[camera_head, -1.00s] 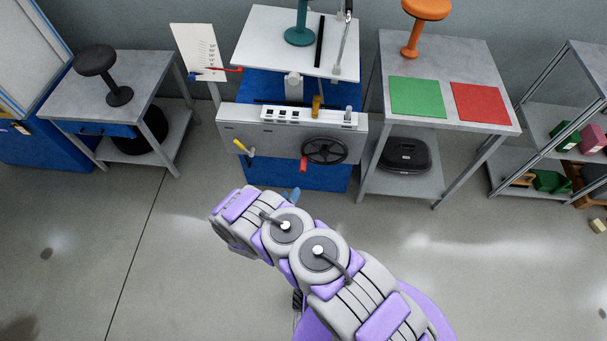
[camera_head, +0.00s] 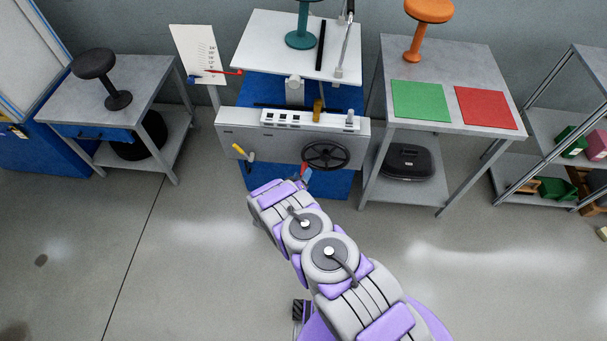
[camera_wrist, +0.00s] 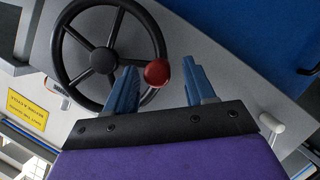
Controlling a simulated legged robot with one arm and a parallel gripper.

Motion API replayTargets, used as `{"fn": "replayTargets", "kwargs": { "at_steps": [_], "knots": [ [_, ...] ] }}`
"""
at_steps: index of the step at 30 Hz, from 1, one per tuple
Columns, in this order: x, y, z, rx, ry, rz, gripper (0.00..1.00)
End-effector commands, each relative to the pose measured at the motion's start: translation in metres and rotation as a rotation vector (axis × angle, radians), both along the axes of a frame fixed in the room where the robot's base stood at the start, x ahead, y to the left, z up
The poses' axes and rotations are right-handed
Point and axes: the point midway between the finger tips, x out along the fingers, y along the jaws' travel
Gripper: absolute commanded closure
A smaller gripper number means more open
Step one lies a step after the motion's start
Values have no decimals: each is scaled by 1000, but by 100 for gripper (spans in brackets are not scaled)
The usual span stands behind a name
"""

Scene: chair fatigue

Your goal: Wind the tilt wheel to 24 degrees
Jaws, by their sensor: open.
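The tilt wheel (camera_head: 326,155) is a black spoked handwheel on the grey front panel of the machine (camera_head: 232,128). In the wrist view the wheel (camera_wrist: 103,60) fills the upper left, and its red knob (camera_wrist: 157,72) sits at the rim. My gripper (camera_wrist: 158,82) is open, with one blue finger on each side of the knob in the picture. Whether a finger touches the knob cannot be told. In the head view a bit of blue finger (camera_head: 306,174) shows by the red knob (camera_head: 304,167), below left of the wheel; my arm hides the rest.
A white tilting plate (camera_head: 270,45) with a teal stool (camera_head: 301,38) is above. A side table (camera_head: 465,75) stands right, another (camera_head: 150,70) left. Floor in front is clear.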

Motion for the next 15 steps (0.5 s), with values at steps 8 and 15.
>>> {"fn": "replayTargets", "kwargs": {
  "at_steps": [8,15],
  "knots": [
    [21,-8,-8,-2,0,-2,46],
    [23,-8,-7,-1,0,0,46]
  ]
}}
